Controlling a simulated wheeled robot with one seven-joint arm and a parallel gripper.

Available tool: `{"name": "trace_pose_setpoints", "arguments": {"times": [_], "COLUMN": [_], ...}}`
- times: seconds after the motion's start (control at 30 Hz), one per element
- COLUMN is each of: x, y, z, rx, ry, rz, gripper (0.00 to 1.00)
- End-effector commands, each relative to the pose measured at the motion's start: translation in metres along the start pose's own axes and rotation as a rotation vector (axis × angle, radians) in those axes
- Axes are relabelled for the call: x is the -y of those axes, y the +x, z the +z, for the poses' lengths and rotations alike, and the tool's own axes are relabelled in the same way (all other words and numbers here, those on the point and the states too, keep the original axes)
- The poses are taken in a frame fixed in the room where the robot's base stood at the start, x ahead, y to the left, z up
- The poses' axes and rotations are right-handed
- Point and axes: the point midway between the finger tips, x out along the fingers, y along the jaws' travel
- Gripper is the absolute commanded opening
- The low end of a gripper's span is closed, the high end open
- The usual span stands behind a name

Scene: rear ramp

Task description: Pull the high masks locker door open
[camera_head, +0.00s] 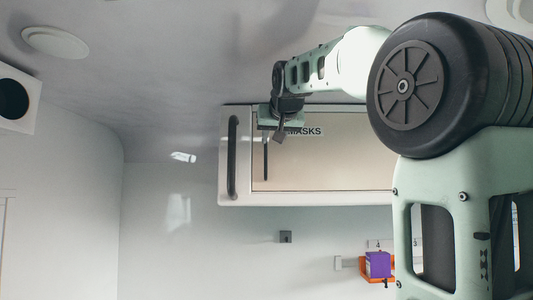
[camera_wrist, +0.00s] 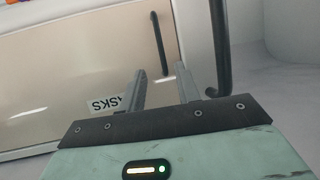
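The masks locker (camera_head: 325,170) is a high beige-fronted wall cabinet with a pale frame and a "MASKS" label; its door is shut. A thin black vertical handle (camera_head: 265,160) sits on the left part of the door. My gripper (camera_head: 279,136) is at the locker's upper left, close to the top of this handle. In the wrist view, where the label appears upside down, my gripper (camera_wrist: 160,70) has its two fingers apart with nothing between them. The thin handle (camera_wrist: 159,43) shows just beyond the fingertips, in line with the gap. I cannot tell whether anything touches.
A thicker black bar (camera_head: 232,157) runs along the locker's left frame; it also shows right of my fingers in the wrist view (camera_wrist: 220,45). A purple box (camera_head: 378,264) sits in an orange holder below the locker. The space left of the locker is clear.

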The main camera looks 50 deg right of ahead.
Motion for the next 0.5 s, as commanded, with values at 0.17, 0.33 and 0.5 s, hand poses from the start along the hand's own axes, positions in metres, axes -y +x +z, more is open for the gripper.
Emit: {"name": "trace_pose_setpoints", "arguments": {"times": [0.17,0.33,0.5], "x": [-0.001,0.0,0.001], "y": [0.038,0.072,0.098], "z": [-0.003,-0.003,-0.002], "rx": [0.006,0.005,0.002], "ry": [0.0,0.001,0.0], "rz": [0.001,0.001,-0.001], "gripper": [0.33,0.33,0.33]}}
